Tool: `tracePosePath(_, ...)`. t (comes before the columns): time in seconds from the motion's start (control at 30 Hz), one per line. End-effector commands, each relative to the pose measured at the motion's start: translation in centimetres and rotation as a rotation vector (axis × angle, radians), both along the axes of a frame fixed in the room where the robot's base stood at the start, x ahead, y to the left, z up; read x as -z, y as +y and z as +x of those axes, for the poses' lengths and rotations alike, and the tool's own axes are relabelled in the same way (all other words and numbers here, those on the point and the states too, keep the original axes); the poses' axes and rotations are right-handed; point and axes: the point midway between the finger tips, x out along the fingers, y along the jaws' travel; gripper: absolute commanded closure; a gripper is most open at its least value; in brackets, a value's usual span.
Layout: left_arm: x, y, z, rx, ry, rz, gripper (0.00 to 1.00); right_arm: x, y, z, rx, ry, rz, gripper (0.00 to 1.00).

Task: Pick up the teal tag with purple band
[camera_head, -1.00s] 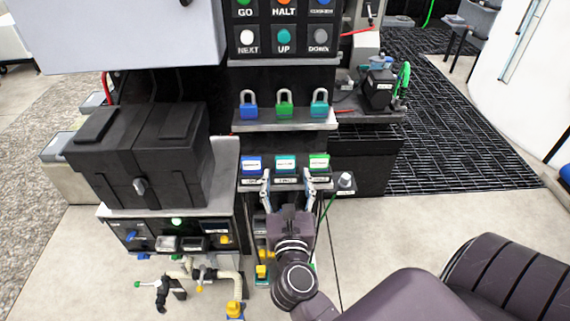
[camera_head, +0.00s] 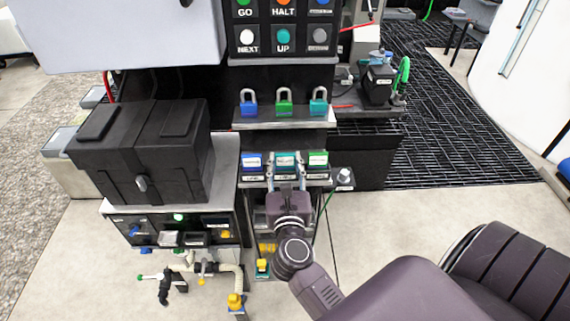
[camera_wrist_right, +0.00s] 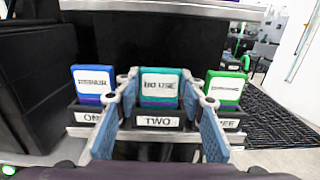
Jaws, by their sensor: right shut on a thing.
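The teal tag with a purple band along its bottom (camera_head: 285,159) stands upright in the middle holder, labelled TWO. It also shows in the right wrist view (camera_wrist_right: 160,84), with a white label on its face. My right gripper (camera_head: 286,172) has its fingers on either side of this tag and is shut on it. In the wrist view, the blue-grey fingers (camera_wrist_right: 157,88) flank the tag's edges. The tag's lower part is hidden in the holder. My left gripper is not in view.
A blue tag (camera_wrist_right: 93,82) stands in the left holder, and a green tag (camera_wrist_right: 226,87) stands in the right holder, both close to my fingers. Three padlocks (camera_head: 284,104) sit on a shelf above. A black box (camera_head: 142,150) stands at the left.

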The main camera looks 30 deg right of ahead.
Motion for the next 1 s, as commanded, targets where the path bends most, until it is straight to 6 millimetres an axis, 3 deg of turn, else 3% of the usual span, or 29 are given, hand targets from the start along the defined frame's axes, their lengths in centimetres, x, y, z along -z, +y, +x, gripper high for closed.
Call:
tracePosePath(0.27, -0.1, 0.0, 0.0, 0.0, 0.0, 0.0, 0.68, -0.3, 0.0, 0.0, 0.0, -0.001, 0.001, 0.84)
tracePosePath(0.43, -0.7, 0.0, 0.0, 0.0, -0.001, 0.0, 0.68, -1.9, 0.0, 0.0, 0.001, -0.003, 0.002, 0.84)
tracePosePath(1.0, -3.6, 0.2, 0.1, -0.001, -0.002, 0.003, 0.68, -15.3, 0.0, 0.0, -0.002, -0.007, 0.0, 0.84)
